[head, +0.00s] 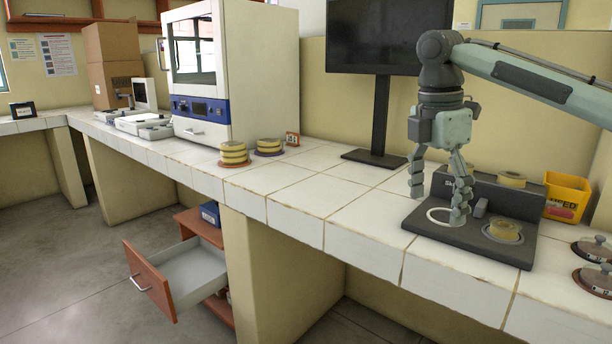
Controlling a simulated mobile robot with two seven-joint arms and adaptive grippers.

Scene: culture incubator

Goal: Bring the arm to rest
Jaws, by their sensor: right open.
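My right arm (540,80) comes in from the right edge, over the counter. Its gripper (438,205) points down, with its two fingers spread apart and nothing between them. The fingertips are above a dark grey station (478,238) that has a white ring (432,222) on its left part. A yellowish dish (505,231) sits on the station's front right, to the right of the fingers. Another yellowish round piece (511,180) is on the station's raised back. I cannot tell whether the fingertips touch the station. My left gripper is not in view.
A monitor (382,120) stands behind the gripper. A yellow bin (566,196) and round dark-topped devices (594,248) are at the right. Two dish stacks (234,153) (269,146) stand near the white incubator (262,70). The middle counter (318,188) is clear. A drawer (150,285) hangs open below.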

